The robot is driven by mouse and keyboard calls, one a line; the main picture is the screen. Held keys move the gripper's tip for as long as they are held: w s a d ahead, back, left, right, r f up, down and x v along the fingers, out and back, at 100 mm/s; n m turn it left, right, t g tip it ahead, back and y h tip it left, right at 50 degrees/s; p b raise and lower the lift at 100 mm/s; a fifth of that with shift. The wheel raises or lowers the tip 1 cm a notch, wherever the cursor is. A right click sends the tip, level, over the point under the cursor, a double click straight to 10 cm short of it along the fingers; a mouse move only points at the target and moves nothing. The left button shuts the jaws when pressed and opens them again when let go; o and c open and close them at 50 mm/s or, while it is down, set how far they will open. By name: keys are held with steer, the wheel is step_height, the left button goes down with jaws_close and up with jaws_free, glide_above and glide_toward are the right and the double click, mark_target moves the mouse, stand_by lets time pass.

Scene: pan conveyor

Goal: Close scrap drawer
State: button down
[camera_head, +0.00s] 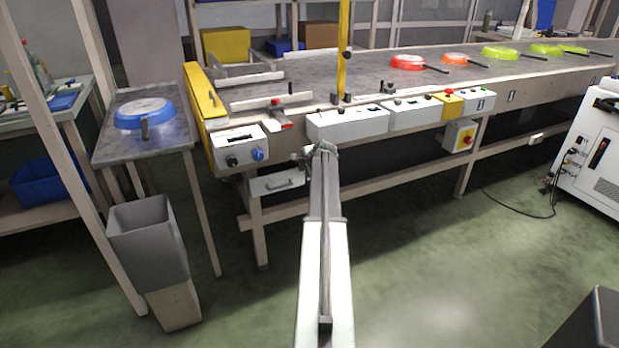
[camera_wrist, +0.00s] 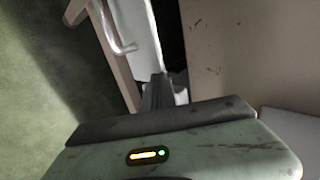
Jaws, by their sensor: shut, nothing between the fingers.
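The scrap drawer (camera_head: 277,183) is under the near left end of the conveyor. It has a light front with a bar handle. In the wrist view its pale front (camera_wrist: 146,42) and curved handle (camera_wrist: 116,32) show at the top, with a dark gap between the front and a beige panel, so it looks partly open. My gripper (camera_head: 318,152) is at the drawer's right end, in front of the conveyor edge. In the wrist view my gripper's fingers (camera_wrist: 160,92) are shut and empty, close to the drawer front's end. Whether they touch it I cannot tell.
The conveyor (camera_head: 370,75) carries several coloured pans at the back right. White control boxes (camera_head: 347,122) line its near edge above my gripper. A grey bin (camera_head: 148,242) and a side table (camera_head: 105,150) with a blue pan stand left. The green floor in front is clear.

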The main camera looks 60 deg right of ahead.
steer(key=shift+w+d+r, duration=0.1)
steer(key=shift+w+d, duration=0.75)
steer(key=shift+w, duration=0.05)
steer(key=s+a+f+p+v, duration=0.1)
steer(key=f+p+v, duration=0.1)
steer(key=p+v, duration=0.5)
steer(key=v, duration=0.6)
steer(key=shift+s+a, duration=0.15)
steer(key=shift+s, duration=0.2)
steer(key=shift+f, duration=0.1)
